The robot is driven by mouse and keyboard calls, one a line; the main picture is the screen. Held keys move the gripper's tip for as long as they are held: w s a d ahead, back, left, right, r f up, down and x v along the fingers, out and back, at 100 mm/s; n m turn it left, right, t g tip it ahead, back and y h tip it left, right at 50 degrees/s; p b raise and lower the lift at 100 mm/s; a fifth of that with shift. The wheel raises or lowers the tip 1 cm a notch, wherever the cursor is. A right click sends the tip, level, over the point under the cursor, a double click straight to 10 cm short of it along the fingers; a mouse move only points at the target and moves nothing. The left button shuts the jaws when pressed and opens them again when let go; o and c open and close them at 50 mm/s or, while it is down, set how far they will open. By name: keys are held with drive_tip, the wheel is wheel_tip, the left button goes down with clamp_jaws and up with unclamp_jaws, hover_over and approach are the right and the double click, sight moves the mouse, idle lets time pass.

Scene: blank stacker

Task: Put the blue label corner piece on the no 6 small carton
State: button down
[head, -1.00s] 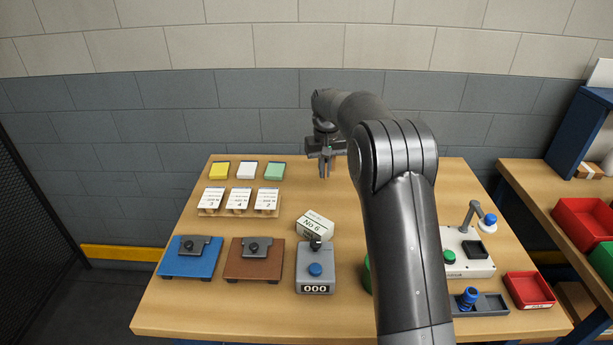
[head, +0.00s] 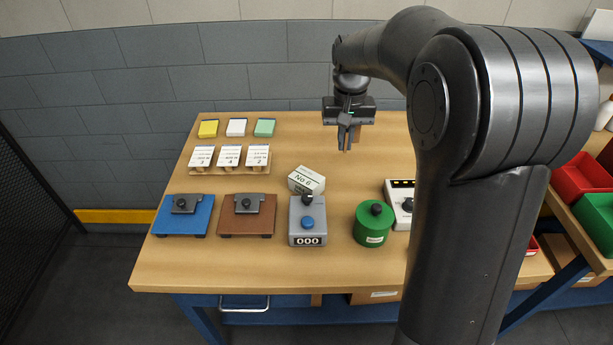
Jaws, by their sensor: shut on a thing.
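The no 6 small carton (head: 306,180) is a white box marked "No 6", lying at an angle near the middle of the table. My gripper (head: 346,142) is beyond the carton and to its right in the head view, with its fingers pointing down. It is apart from the carton. The fingers are shut on a small, slim thing, too small and covered to identify. I cannot make out a blue label on it, and I see no corner piece elsewhere.
A grey counter (head: 308,226) reading 000 stands in front of the carton, a green round container (head: 373,223) right of it. Blue (head: 183,222) and brown (head: 247,222) plates and upright cards (head: 229,156) are at left. My arm hides the table's right part.

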drive_tip(key=s, duration=0.2)
hover_over(300, 179)
wheel_tip(300, 179, down, 7)
drive_tip(key=shift+r, duration=0.1)
drive_tip(key=shift+f, duration=2.05)
drive_tip(key=shift+f, duration=0.15)
drive_tip(key=c, duration=1.6)
unclamp_jaws()
